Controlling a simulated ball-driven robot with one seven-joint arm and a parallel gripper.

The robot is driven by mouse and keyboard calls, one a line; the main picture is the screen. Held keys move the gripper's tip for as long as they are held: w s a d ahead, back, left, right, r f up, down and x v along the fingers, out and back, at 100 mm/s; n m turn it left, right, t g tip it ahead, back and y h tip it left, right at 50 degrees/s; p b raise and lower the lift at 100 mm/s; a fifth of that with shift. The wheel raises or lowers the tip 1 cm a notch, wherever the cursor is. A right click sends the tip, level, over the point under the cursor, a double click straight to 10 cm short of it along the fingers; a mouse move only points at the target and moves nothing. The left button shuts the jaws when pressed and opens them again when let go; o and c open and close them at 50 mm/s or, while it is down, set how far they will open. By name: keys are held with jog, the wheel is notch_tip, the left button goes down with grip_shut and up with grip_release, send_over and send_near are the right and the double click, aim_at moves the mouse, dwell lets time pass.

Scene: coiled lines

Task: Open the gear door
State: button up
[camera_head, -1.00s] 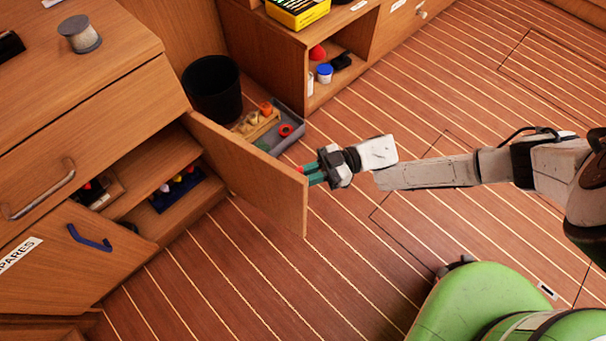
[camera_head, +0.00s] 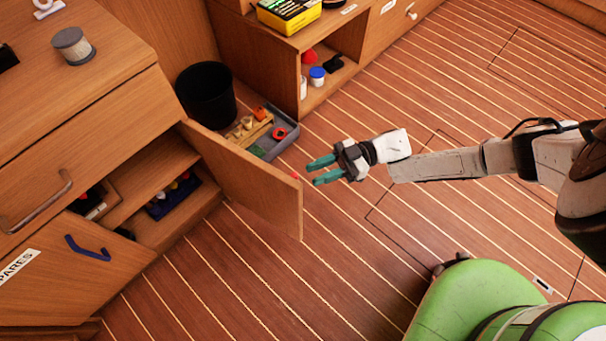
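The gear door (camera_head: 250,186) is a wooden cabinet door, hinged near the cabinet's right corner. It stands swung wide out from the cabinet over the floor. The cabinet opening (camera_head: 150,180) shows a shelf with small items, including a blue tray (camera_head: 172,200). My gripper (camera_head: 318,171) has two teal fingers spread apart and empty. It is just right of the door's free edge, with a gap between them. A small red spot shows at the door's edge, perhaps a handle on its hidden far face.
A black bin (camera_head: 206,95) and a grey tray (camera_head: 284,140) of small parts stand behind the door. A closed door labelled SPARES (camera_head: 50,275) with a blue handle is at the lower left. The striped floor (camera_head: 330,270) in front is clear.

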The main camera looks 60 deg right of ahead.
jog(key=shift+v, duration=2.2)
jog(key=a+f+m+g+h, duration=0.1)
jog(key=a+f+m+h, duration=0.8)
jog(key=h, duration=0.6)
jog(key=s+r+m+g, duration=0.3)
jog(key=s+r+g, duration=0.4)
jog(key=r, duration=0.2)
notch_tip(320, 180, up, 34)
jog(key=p, duration=3.4)
jog(key=shift+a+r+g, duration=0.2)
jog(key=shift+a+g, duration=0.1)
